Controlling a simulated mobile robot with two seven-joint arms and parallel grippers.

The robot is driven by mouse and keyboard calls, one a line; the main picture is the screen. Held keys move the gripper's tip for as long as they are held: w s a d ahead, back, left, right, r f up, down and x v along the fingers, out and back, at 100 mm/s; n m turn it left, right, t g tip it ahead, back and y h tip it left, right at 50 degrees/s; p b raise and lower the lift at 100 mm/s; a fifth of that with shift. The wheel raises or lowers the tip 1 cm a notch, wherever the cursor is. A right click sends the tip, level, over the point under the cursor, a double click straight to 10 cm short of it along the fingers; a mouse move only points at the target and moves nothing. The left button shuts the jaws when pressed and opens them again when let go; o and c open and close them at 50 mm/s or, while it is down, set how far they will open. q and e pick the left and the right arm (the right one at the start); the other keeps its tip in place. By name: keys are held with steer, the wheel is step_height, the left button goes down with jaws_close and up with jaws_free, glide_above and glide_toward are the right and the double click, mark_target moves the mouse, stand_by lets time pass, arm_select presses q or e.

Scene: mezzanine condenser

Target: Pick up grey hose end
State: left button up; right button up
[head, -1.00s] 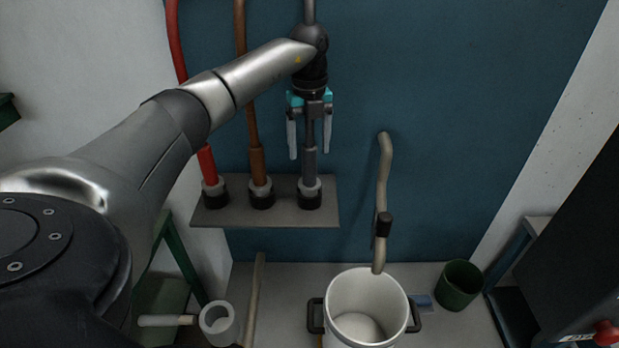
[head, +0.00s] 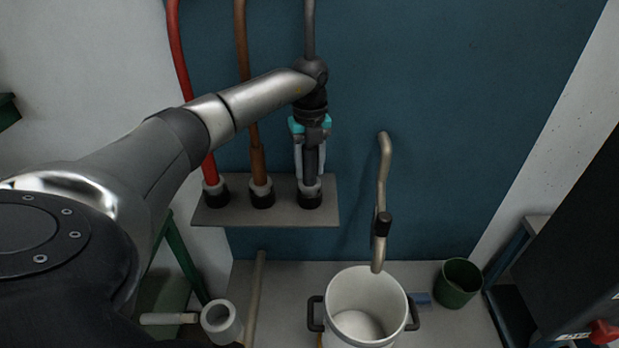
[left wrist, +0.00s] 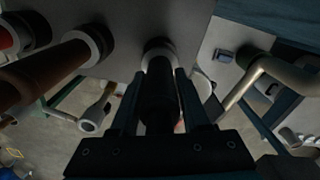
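The grey hose end (head: 311,163) stands upright in the right-hand of three collared sockets (head: 310,194) on a grey shelf (head: 285,214) against the blue wall. Its grey hose (head: 309,30) runs up behind my wrist. My left gripper (head: 311,176) points down with one finger on each side of the hose end, both pressed close against it. In the left wrist view the hose end (left wrist: 160,95) shows dark between the two fingers, its tip in the pale collar. My right gripper is out of view.
A red hose (head: 209,166) and a brown hose (head: 258,165) stand in the left and middle sockets, close beside. Below are a white pot (head: 335,300), a curved pipe (head: 382,180) above it, a green cup (head: 458,283) and a grey-white cup (head: 221,322).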

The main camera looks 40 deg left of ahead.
arm_select(q)
jaws_close()
steer(key=shift+r, duration=0.1)
stand_by(0.5)
